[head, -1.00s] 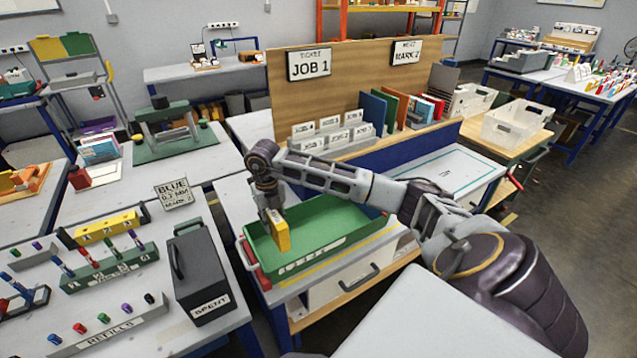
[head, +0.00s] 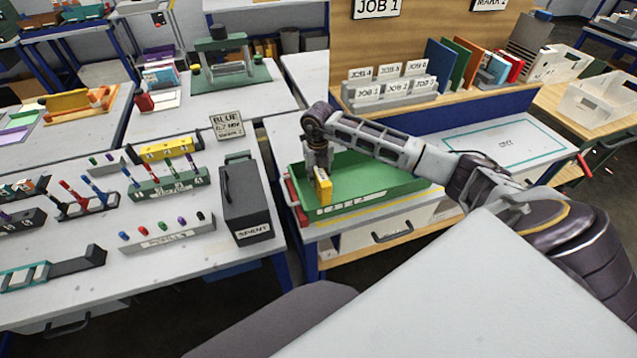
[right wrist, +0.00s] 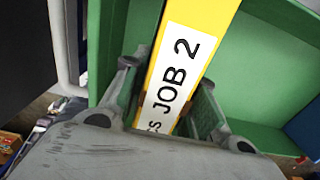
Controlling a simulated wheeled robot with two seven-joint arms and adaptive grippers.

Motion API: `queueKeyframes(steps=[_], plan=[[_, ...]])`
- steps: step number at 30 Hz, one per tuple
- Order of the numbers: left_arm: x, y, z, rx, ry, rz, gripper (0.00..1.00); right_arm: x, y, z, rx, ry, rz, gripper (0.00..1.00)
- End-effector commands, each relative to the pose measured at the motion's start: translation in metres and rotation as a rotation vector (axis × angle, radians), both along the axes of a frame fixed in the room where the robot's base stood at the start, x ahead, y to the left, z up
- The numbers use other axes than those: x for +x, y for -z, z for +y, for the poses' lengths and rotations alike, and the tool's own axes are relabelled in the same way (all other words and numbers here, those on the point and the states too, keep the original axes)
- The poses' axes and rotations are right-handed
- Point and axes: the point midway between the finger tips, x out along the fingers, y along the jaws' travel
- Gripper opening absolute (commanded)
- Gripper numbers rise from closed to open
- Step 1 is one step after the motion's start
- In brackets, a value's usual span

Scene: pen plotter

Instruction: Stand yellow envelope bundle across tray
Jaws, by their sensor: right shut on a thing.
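The yellow envelope bundle (head: 323,187) stands upright in the left end of the green tray (head: 385,193). My right gripper (head: 318,168) is above it, shut on its upper part. In the right wrist view the bundle (right wrist: 195,50) runs up between the two fingers (right wrist: 165,105), its white label reading "JOB 2". The green tray (right wrist: 285,60) lies below and around it there. I cannot tell whether the bundle's lower edge touches the tray floor. My left gripper is not in view.
A dark box marked SPENT (head: 246,205) stands left of the tray on the neighbouring table. A rack of JOB cards (head: 390,88) and coloured folders (head: 460,62) stand behind the tray. The right part of the tray is empty.

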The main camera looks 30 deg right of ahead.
Motion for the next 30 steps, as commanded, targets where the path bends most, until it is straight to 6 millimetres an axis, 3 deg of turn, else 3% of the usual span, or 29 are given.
queueKeyframes(steps=[10,19,30], plan=[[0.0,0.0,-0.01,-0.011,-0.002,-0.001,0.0,0.0,0.004,0.0,0.001,0.0,0.0,0.0],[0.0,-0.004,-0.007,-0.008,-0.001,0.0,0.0,0.0,0.033,0.0,0.0,0.0,0.001,0.0],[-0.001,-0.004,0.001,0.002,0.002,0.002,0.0,0.0,0.037,0.0,0.0,0.0,-0.001,0.0]])
